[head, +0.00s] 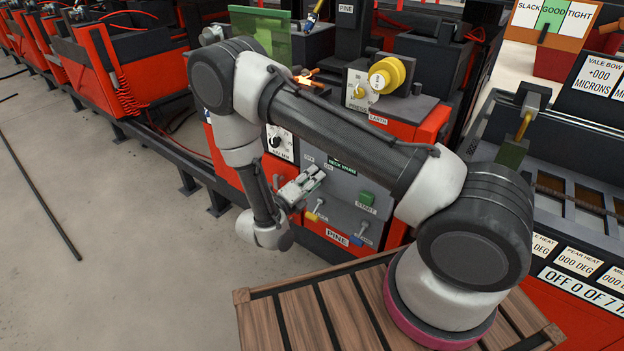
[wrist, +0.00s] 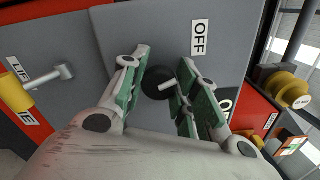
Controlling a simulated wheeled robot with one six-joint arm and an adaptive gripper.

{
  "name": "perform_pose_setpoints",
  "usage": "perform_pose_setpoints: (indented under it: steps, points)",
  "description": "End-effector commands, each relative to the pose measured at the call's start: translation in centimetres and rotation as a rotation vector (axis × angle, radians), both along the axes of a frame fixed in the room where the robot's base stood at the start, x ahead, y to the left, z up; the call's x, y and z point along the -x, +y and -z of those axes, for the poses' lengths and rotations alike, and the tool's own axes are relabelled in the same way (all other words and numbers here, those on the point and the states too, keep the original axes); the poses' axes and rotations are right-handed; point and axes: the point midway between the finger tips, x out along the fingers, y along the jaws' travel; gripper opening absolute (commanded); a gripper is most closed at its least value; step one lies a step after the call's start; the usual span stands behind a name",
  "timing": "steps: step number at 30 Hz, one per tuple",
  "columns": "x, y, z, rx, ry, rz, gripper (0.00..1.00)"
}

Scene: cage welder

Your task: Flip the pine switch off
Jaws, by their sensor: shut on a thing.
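The pine switch (wrist: 157,84) shows in the wrist view as a small metal lever on a round black base on the grey panel (wrist: 155,25). An OFF label (wrist: 200,38) is beside it, and a second label (wrist: 226,106) is partly hidden by a finger. My gripper (wrist: 162,88) has its green-padded fingers on either side of the lever and is shut on it. In the head view my gripper (head: 304,184) is at the panel front, below the OFF and ON labels, and hides the switch. I cannot tell which way the lever is set.
A yellow-handled lever (head: 314,213), a blue-handled lever (head: 359,237) and a green START button (head: 367,198) are close by on the same panel. A PINE plate (head: 337,237) is below. A black dial (head: 279,142) is to the left. Open floor (head: 110,240) lies left.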

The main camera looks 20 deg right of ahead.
Motion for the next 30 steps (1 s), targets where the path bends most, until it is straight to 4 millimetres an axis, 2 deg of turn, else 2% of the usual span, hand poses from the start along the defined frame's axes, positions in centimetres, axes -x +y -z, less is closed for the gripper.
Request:
perform_pose_setpoints:
  steps: [9, 25, 26, 29, 30]
  points:
    - [-0.03, 0.08, 0.09, 0.067, 0.095, -0.002, 0.06]
    - [-0.03, 0.10, 0.10, 0.081, 0.114, -0.003, 0.06]
    - [-0.03, 0.10, 0.10, 0.080, 0.114, -0.003, 0.34]
    - [-0.02, 0.08, 0.08, 0.081, 0.113, -0.003, 0.52]
    - [-0.02, 0.08, 0.08, 0.080, 0.113, -0.002, 0.53]
